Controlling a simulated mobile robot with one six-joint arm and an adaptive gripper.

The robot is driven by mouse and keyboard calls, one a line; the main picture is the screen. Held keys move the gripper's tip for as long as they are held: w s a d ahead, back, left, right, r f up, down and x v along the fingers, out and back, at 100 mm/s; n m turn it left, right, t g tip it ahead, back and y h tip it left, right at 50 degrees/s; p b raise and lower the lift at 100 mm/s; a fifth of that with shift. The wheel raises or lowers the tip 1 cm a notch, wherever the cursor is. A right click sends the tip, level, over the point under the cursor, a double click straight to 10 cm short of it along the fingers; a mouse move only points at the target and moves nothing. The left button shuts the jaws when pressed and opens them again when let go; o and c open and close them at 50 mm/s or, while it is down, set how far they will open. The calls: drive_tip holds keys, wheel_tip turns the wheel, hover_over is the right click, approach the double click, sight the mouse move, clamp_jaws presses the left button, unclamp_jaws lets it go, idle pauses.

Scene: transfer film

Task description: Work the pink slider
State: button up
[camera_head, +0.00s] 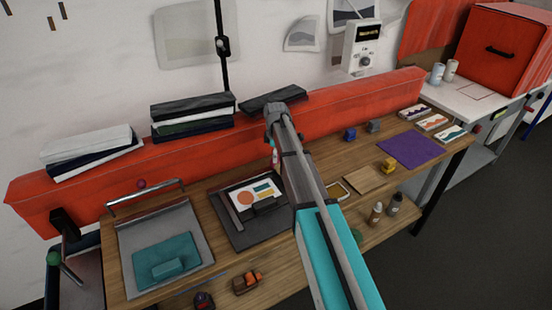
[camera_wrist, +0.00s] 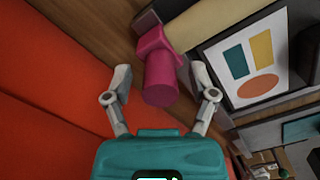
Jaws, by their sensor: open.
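The pink slider (camera_wrist: 160,80) is a magenta block with a rounded knob, in the upper middle of the wrist view. My gripper (camera_wrist: 161,76) is open, with one finger to the left of the knob and one to the right. Gaps show between the knob and both fingers, and I cannot tell the depth between them. In the head view my gripper is mostly hidden by my own arm, close to the red padded beam (camera_head: 215,145).
A dark device (camera_head: 245,227) with a printed picture card (camera_head: 256,193) lies on the wooden table beside my arm. A metal press tray (camera_head: 195,225) with a teal pad is at the left. Stacked dark boards (camera_head: 193,107) lie on the red beam.

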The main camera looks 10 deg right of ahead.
drive_tip(key=shift+f, duration=0.1)
idle(0.3)
clamp_jaws()
